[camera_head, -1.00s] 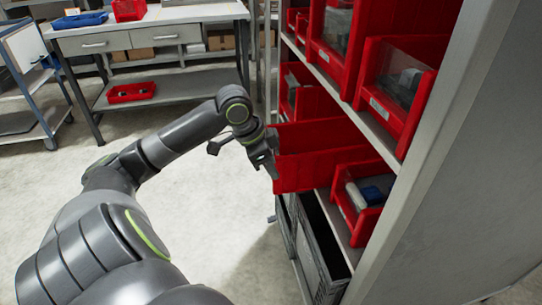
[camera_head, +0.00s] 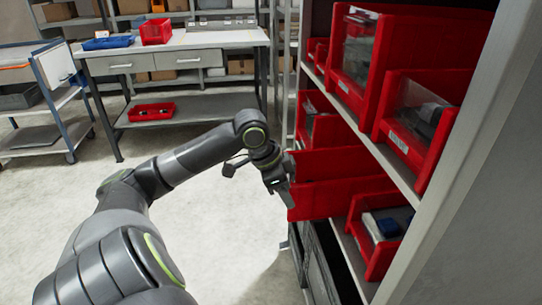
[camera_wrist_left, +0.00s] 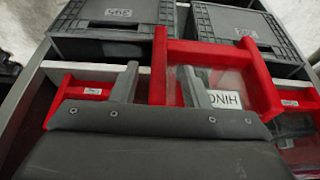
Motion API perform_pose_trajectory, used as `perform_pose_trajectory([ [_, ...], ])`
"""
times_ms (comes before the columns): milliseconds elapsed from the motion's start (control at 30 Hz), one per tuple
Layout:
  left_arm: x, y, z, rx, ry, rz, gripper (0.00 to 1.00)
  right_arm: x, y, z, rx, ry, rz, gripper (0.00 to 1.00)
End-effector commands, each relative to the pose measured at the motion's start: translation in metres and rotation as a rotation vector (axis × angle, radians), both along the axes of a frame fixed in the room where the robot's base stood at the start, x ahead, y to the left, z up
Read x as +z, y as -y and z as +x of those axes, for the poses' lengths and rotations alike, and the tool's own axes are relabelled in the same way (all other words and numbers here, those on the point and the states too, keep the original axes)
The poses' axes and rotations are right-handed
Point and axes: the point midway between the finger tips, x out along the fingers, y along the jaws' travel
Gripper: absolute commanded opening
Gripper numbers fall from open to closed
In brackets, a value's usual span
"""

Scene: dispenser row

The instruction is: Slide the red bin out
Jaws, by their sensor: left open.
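The red bin (camera_head: 330,182) sticks out of the shelf rack, past the bins around it, in the head view. My left gripper (camera_head: 284,192) is at its outer end. In the left wrist view the gripper (camera_wrist_left: 158,85) is open, with one finger on each side of a red wall of the bin (camera_wrist_left: 205,50). Gaps show between fingers and wall; I cannot tell whether either touches it. A white label with black letters shows through the bin's clear front. My right gripper is in neither view.
Other red bins (camera_head: 382,232) with clear fronts fill the rack around it. Grey crates (camera_wrist_left: 122,14) stand below. The rack's grey side post (camera_head: 470,130) is at right. A workbench (camera_head: 180,42) stands at the back. The floor between is clear.

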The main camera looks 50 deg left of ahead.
Motion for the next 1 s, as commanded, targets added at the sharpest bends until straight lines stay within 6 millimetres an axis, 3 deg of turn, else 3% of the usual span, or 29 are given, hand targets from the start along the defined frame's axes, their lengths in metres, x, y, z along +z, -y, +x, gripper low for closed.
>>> perform_pose_trajectory([
  [133, 0.021, -0.005, -0.007, 0.0, 0.0, 0.007, 0.42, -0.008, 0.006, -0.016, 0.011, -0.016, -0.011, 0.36],
  [367, 0.051, -0.012, -0.017, 0.002, -0.003, 0.006, 0.42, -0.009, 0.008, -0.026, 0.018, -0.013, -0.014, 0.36],
  [867, 0.099, -0.024, -0.034, 0.001, -0.005, 0.007, 0.42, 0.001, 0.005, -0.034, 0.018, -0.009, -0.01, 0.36],
  [1000, 0.114, -0.027, -0.039, 0.002, -0.009, 0.005, 0.42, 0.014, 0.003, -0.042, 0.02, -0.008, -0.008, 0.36],
])
